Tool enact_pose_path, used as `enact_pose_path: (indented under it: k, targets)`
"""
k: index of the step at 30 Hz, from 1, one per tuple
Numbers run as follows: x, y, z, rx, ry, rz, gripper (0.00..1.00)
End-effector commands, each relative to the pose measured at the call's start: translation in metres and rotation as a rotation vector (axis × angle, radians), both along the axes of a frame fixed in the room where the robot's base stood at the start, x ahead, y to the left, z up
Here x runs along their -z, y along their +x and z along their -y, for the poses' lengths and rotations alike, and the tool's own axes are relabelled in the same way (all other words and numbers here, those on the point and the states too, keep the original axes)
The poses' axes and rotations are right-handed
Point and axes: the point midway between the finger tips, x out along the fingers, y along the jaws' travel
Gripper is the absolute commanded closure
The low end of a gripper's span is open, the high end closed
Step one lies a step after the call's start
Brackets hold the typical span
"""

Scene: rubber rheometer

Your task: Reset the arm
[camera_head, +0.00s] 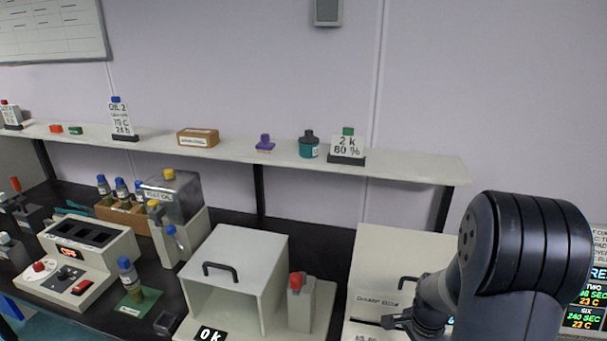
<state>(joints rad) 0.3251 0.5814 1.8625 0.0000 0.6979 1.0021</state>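My arm rises large and dark at the right of the head view, bent at a thick rounded joint. My gripper (398,321) is small and dark, left of that joint at the lower edge of the picture. It is in front of a pale damper box (398,255) with a dark handle. The arm covers part of this box. I see no object in the gripper, but its fingers are too small and partly hidden to tell whether they are apart.
A white box with a handle (240,255) stands left of my gripper, beside a red-topped block (298,300). A long shelf (400,166) with small items runs above the bench. A heater with switches (75,265) is at left. A screen (590,290) is behind my arm.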

Motion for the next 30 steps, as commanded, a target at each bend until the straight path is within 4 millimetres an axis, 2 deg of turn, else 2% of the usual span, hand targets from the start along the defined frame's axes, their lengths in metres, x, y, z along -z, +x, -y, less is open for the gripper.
enact_pose_path:
  k: [1, 3, 10, 22, 26, 30]
  targets:
    - [0.013, 0.000, 0.000, 0.000, 0.001, -0.001, 1.00]
    - [0.021, 0.000, 0.000, 0.000, 0.000, -0.001, 1.00]
    - [0.034, 0.000, 0.000, 0.000, 0.000, -0.001, 1.00]
    - [0.027, 0.000, 0.000, 0.000, 0.000, 0.000, 1.00]
    - [0.015, 0.000, 0.000, 0.000, -0.001, 0.001, 1.00]
    - [-0.005, 0.000, 0.000, 0.000, 0.000, 0.002, 1.00]
